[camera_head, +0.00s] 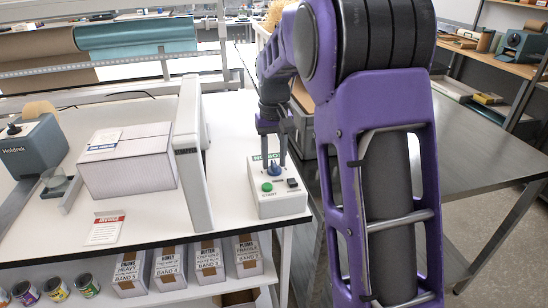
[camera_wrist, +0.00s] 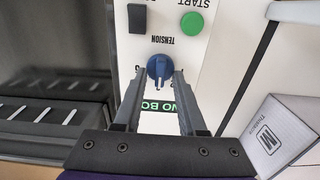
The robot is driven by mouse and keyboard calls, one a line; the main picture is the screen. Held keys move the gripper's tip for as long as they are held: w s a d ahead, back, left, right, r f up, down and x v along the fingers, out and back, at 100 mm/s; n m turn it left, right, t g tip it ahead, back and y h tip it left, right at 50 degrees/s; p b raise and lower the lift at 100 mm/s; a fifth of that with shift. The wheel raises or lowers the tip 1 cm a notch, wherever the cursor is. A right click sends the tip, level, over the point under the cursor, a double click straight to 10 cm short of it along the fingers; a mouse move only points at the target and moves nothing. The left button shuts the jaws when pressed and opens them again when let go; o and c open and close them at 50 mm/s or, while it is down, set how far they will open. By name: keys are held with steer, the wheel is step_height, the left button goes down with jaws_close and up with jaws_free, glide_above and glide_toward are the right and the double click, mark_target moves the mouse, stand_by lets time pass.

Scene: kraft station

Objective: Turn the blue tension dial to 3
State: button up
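The blue tension dial (camera_head: 274,169) sits on the top of a white control box (camera_head: 278,206), beside a green START button (camera_head: 267,187) and a dark switch (camera_head: 292,183). In the wrist view the dial (camera_wrist: 159,67) appears below the upside-down word TENSION, with its ridge pointing roughly down the picture. The scale numbers are mostly hidden or too small to read. My gripper (camera_wrist: 158,77) is open, with one fingertip on each side of the dial. A small gap seems to show, but contact is unclear. In the head view my gripper (camera_head: 270,150) is above the dial, pointing down.
A white upright frame (camera_head: 194,160) stands left of the control box. A wrapped carton (camera_head: 127,165) and a grey tape dispenser (camera_head: 34,150) stand farther left. A metal table (camera_head: 470,150) is at right.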

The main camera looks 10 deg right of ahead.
mark_target(274, 163)
steer(key=shift+r, duration=0.1)
step_height(274, 163, up, 17)
steer(key=p, duration=0.1)
stand_by(0.6)
steer(key=shift+r, duration=0.1)
